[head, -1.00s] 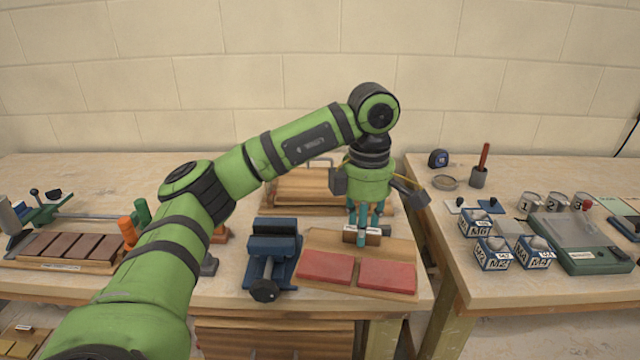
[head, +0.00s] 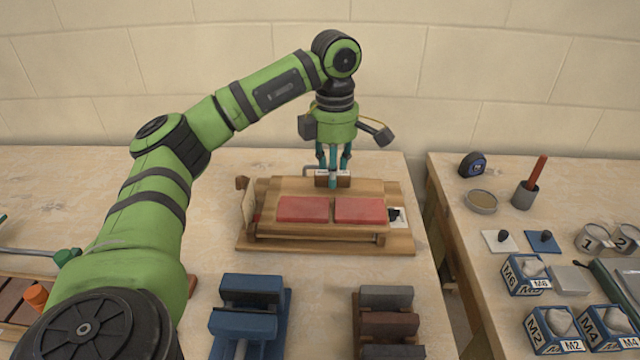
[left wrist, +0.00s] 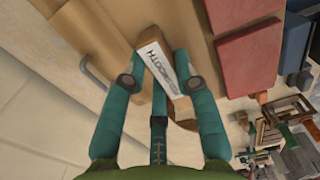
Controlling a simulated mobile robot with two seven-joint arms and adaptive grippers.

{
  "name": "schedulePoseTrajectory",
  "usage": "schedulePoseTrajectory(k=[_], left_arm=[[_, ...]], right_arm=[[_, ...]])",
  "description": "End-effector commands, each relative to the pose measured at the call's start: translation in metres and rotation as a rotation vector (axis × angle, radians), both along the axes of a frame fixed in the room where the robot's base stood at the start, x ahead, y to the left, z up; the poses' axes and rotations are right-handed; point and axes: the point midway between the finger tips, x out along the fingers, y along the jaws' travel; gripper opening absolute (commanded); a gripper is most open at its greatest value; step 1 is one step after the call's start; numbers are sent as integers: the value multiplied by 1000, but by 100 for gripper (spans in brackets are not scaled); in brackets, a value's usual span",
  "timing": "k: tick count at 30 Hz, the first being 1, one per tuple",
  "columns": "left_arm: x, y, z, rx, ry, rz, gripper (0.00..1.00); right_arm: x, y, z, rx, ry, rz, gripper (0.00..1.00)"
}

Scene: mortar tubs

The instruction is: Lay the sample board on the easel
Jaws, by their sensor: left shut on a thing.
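The sample board (head: 290,188) is a wooden board with two red panels (head: 302,209) and a raised block (head: 345,181) at its back edge. My left gripper (head: 332,182) is shut on that block; the left wrist view shows the fingers around it (left wrist: 165,72), with a label ending in "OOTH". The board is over the wooden easel (head: 250,243), whose base and front edge show around and below it. I cannot tell whether the board rests on the easel or hangs just above it. My right gripper is not in view.
A blue vise (head: 250,305) and a rack of grey and brown bars (head: 388,322) stand in front of the easel.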

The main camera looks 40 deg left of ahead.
Motion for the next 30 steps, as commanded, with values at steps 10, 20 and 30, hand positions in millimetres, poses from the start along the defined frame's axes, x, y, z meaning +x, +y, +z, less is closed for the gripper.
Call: schedulePoseTrajectory(k=[10, 20, 30], left_arm=[[40, 63, -42, 0, 4, 7, 0], [56, 87, -62, 2, -1, 0, 0], [55, 87, -100, 2, 2, 0, 0]], right_arm=[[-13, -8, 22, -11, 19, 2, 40], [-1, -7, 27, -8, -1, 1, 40], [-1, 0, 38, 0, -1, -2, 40]])
